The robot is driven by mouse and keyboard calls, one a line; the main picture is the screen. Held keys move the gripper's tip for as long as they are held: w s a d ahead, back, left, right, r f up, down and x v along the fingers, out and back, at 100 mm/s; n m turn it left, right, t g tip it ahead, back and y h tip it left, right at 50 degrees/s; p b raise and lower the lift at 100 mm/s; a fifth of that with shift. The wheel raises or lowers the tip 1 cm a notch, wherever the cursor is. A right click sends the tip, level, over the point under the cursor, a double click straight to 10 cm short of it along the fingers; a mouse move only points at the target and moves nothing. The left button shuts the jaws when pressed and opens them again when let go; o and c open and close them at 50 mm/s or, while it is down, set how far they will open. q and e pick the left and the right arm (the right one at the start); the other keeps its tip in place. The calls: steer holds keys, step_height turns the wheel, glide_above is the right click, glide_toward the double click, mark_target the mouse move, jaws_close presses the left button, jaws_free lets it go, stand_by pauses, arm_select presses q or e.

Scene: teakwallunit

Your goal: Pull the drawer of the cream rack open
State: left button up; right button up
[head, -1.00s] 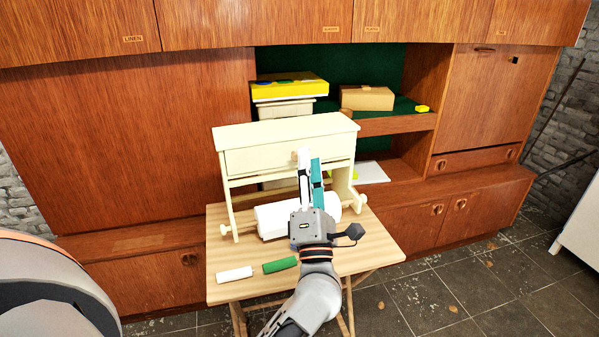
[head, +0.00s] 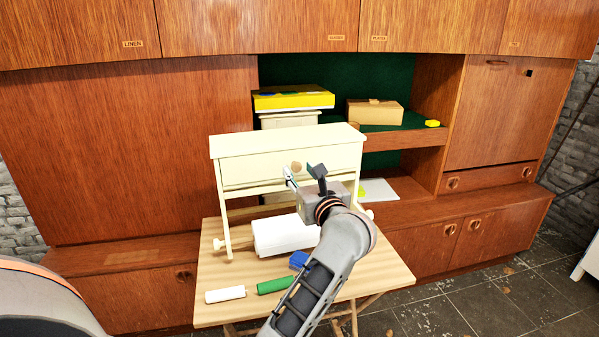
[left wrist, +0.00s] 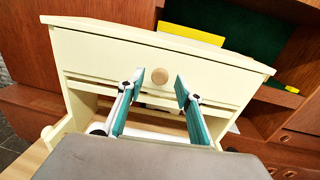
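The cream rack (head: 338,135) stands on a small wooden table. Its drawer (head: 245,170) spans the front under the top board, and the drawer front looks flush with the frame. A round wooden knob (head: 297,167) sits in the middle of the front. My left gripper (head: 304,175) is open and empty in front of the knob. In the left wrist view the knob (left wrist: 160,76) shows between and beyond the two open fingertips (left wrist: 160,82) on the drawer front (left wrist: 120,60); I cannot tell whether either finger touches it. My right gripper is out of view.
A white roll (head: 284,236) lies under the drawer. A small white roll (head: 225,294), a green roll (head: 274,285) and a blue item (head: 298,260) lie on the table (head: 215,262). The brown wall unit (head: 130,160) stands behind, holding a yellow box (head: 293,100) and cardboard box (head: 375,112).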

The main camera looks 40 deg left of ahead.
arm_select(q)
steer(key=shift+w+a, duration=0.35)
steer(key=shift+a, duration=0.2)
jaws_close()
